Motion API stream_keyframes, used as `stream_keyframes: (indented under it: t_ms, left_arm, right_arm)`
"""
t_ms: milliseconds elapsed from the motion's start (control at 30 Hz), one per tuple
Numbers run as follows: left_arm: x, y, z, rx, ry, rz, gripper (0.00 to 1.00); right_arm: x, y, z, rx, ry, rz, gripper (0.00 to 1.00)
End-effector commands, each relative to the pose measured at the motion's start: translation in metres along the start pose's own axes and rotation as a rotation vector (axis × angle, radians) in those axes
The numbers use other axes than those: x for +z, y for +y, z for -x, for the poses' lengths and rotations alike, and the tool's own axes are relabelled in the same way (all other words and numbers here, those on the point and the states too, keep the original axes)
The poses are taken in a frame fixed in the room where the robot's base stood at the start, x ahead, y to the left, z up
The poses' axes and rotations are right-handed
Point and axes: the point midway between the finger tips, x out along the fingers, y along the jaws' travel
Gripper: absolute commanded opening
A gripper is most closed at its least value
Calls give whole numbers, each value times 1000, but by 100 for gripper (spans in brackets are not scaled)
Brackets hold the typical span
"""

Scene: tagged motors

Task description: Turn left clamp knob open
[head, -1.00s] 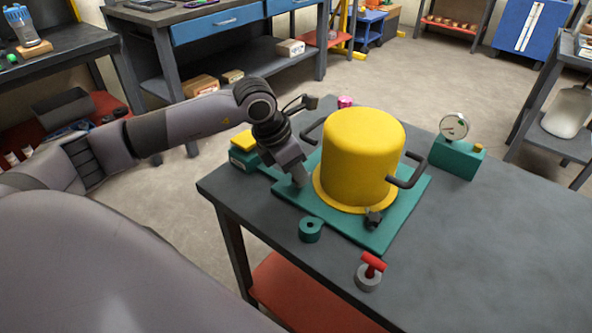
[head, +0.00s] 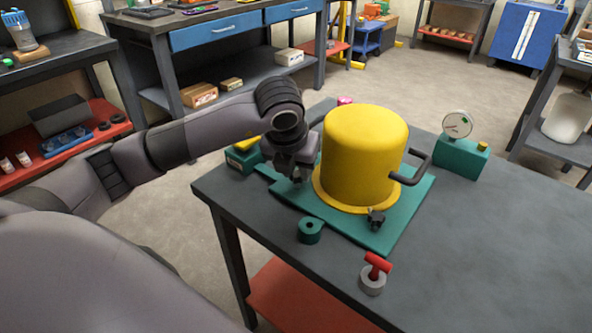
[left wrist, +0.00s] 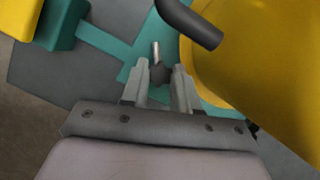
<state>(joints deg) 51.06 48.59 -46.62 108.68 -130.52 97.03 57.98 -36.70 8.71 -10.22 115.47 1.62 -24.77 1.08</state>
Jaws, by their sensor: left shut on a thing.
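The yellow motor cover (head: 362,155) stands upright on a teal base plate (head: 385,230) on the dark table. My left gripper (head: 290,178) is at the left side of the cover, pointing down. In the left wrist view its two fingers (left wrist: 161,82) are around the dark left clamp knob (left wrist: 160,72), with a metal stud (left wrist: 156,50) showing beyond it. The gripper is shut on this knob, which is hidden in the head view. Another dark clamp knob (head: 376,219) sits at the front foot of the cover. My right gripper is not in view.
A dark handle (left wrist: 190,22) of the cover is close above the fingers. A teal ring (head: 310,231) and a red-handled tool in a grey holder (head: 373,278) stand in front. A gauge on a teal block (head: 460,150) is at the right. The table's right side is clear.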

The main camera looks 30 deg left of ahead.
Motion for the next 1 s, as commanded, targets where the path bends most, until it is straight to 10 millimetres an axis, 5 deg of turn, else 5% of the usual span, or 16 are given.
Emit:
stream_keyframes:
  t_ms: [667,700,767,1000]
  left_arm:
    - [1,0,1,23,-1,56,0]
    - [1,0,1,23,-1,56,39]
    - [1,0,1,23,-1,56,55]
    - [0,0,0,23,0,55,55]
  right_arm:
    - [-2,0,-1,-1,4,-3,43]
    - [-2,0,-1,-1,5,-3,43]
    - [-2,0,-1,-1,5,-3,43]
    - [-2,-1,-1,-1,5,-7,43]
